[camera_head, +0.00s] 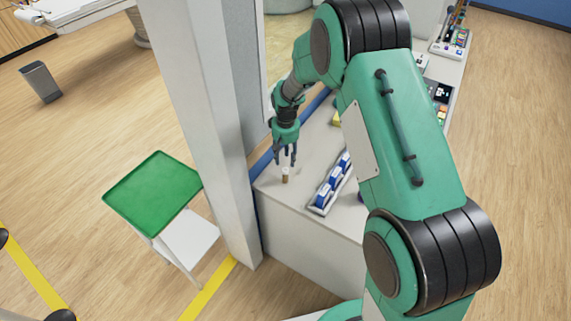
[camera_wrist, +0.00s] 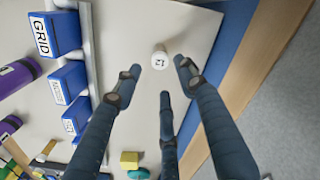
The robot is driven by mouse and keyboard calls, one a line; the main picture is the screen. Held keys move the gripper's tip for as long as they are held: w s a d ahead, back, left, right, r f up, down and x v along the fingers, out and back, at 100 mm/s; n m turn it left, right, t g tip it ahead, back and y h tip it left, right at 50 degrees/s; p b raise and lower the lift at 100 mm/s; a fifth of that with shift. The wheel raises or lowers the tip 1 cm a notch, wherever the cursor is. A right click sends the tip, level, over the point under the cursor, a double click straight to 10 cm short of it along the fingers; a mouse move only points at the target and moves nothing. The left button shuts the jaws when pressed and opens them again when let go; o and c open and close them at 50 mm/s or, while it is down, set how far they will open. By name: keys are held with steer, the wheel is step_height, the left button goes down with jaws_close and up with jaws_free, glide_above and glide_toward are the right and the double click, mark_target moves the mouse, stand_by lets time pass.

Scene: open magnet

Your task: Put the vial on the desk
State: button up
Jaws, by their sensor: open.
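The vial (camera_head: 285,176), small and brown with a pale cap, stands upright on the white desk-like counter (camera_head: 310,222), close to its near left corner. In the wrist view only its white cap (camera_wrist: 159,60) shows clearly, with dark marks that look like "12". My gripper (camera_head: 286,160) is open, pointing down just above the vial. In the wrist view its fingers (camera_wrist: 157,72) are spread around and below the cap in the picture, with gaps between them and it. Whether any finger touches the vial cannot be told, but it is not gripped.
Purple cylinders (camera_wrist: 18,75) and a yellow block (camera_wrist: 129,158) lie farther along the counter. A grey-white pillar (camera_head: 205,110) rises left of it, beyond which stands a green-topped table (camera_head: 153,192).

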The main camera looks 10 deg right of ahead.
steer(key=shift+r, duration=1.85)
steer(key=s+d+r+t, duration=0.1)
steer(key=s+r, duration=0.7)
steer(key=r, duration=0.6)
steer(key=s+d+r+t, duration=0.1)
steer(key=s+r+t, duration=0.1)
steer(key=s+r, duration=0.8)
steer(key=s+r+t, duration=0.1)
steer(key=s+r, duration=0.3)
steer(key=s, duration=0.3)
steer(key=s+r+m, duration=0.1)
steer(key=s+r, duration=0.2)
steer(key=s, duration=0.5)
steer(key=s+d+r+t, duration=0.1)
steer(key=s+r, duration=0.3)
steer(key=s, duration=0.4)
steer(key=shift+r+m+t, duration=0.3)
steer(key=shift+r, duration=0.05)
